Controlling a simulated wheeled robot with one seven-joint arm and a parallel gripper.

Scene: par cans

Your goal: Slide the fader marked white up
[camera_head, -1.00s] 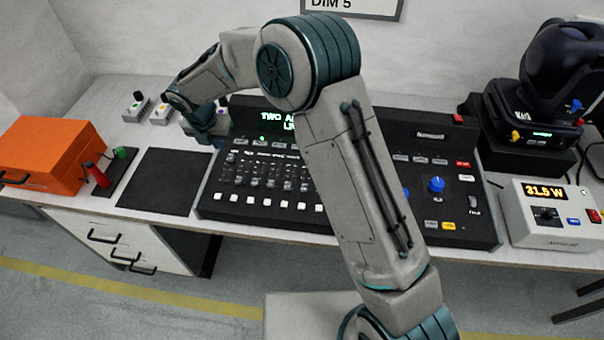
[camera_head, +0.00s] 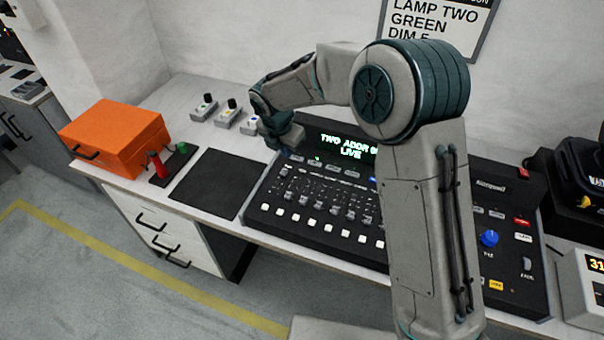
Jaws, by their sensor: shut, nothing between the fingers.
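The black lighting console (camera_head: 262,216) lies on the bench, with a row of faders (camera_head: 335,198) above a row of white buttons. The fader labels are too small to read, so I cannot tell which one is marked white. The console's screen (camera_head: 345,144) reads "TWO ADDR" and "LIVE" in green. My gripper (camera_head: 288,143) is at the console's upper left corner, by the left end of the screen. It is shut and holds nothing; its fingertips are hard to make out. My arm hides part of the console's middle and right.
Small switch boxes (camera_head: 228,115) stand behind the console's left. A black mat (camera_head: 210,183), an orange case (camera_head: 117,138) and a plate with red and green handles (camera_head: 157,165) lie left.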

